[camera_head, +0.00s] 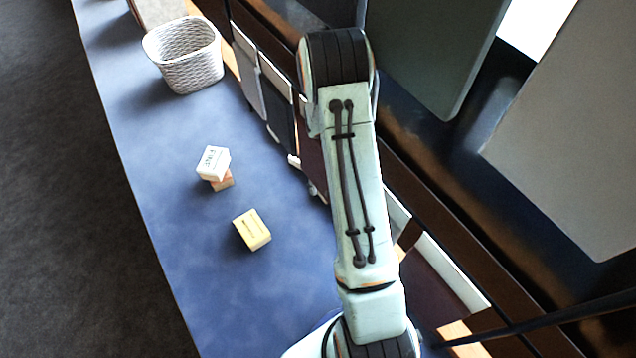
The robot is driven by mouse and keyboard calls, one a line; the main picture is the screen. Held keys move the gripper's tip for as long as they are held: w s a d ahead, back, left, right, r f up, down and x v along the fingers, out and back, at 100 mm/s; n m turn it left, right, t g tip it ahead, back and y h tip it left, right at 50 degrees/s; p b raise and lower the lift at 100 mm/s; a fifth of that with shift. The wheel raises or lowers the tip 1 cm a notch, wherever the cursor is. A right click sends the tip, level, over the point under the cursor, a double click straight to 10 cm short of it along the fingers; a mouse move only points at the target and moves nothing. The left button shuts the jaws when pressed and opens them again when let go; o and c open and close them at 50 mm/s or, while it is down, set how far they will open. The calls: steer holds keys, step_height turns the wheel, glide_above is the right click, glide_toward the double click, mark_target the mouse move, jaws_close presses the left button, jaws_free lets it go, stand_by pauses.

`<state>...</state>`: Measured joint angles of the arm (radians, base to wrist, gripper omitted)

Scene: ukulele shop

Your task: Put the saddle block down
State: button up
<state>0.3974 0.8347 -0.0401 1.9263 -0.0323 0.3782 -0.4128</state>
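A pale yellow block (252,229) with a slot-like mark on its top lies on the blue table. A white block (213,162) with dark lettering rests on an orange-brown block (222,182), a little farther up the table. The lettering is too small to read surely, and I cannot tell which of these is the saddle block. My arm rises from the bottom and bends at the top, to the right of the blocks. My gripper does not show, so whether it holds anything is hidden.
The blue table (160,150) has free room around the blocks. A white woven basket (185,60) stands toward its far end. Upright panels (262,85) line its right side. Dark floor (60,220) lies beyond the left edge.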

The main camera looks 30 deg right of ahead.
mark_target(318, 186)
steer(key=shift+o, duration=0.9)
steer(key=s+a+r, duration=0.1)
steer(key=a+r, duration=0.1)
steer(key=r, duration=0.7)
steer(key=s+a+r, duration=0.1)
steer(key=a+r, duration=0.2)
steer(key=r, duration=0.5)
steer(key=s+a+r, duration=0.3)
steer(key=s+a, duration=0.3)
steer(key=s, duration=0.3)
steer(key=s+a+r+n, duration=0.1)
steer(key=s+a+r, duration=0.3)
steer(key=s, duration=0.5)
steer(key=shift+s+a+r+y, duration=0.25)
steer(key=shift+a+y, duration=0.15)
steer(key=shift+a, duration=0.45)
